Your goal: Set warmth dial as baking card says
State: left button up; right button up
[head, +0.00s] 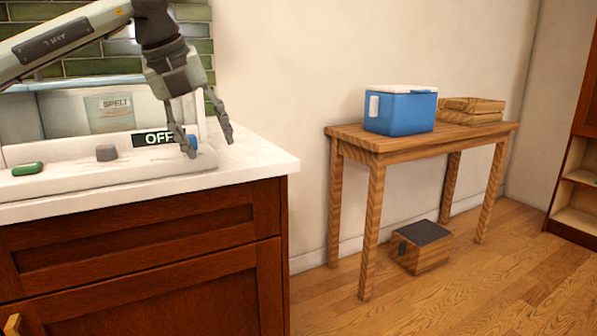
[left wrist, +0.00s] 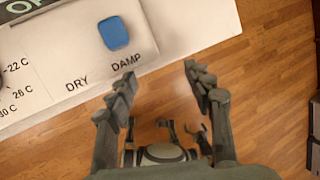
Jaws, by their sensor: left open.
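A low white panel (head: 75,180) lies on the counter. The warmth dial (head: 107,153), a small grey knob, sits mid-panel; in the left wrist view its dark edge (left wrist: 2,52) shows beside marks reading 22 C, 26 C and 30 C. Its setting cannot be read. A display (head: 153,139) reads OFF. A blue switch (head: 192,141) also shows in the left wrist view (left wrist: 115,33), above DRY and DAMP labels. A card (head: 108,112) headed SPELT stands behind the panel; its smaller print is unreadable. My left gripper (head: 210,146) is open and empty at the panel's right end.
A green object (head: 27,169) sits on the panel's left part. The white counter (head: 255,158) ends to the right of my gripper. Beyond it, a wooden table (head: 385,142) holds a blue cooler (head: 400,113) and a wooden crate (head: 470,118). A step box (head: 425,260) is beneath.

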pick_arm(q)
jog(key=d+f+m+h, duration=0.1)
jog(key=d+f+h, duration=0.2)
jog(key=d, duration=0.5)
jog(key=s+d+f+m+g+h, duration=0.1)
jog(key=d+f+m+h, duration=0.1)
jog(key=d, duration=0.6)
jog(key=shift+d+f+h+p, duration=0.15)
jog(key=shift+f+h+p, duration=0.25)
jog(key=shift+f+h, duration=0.3)
jog(key=shift+r, duration=0.1)
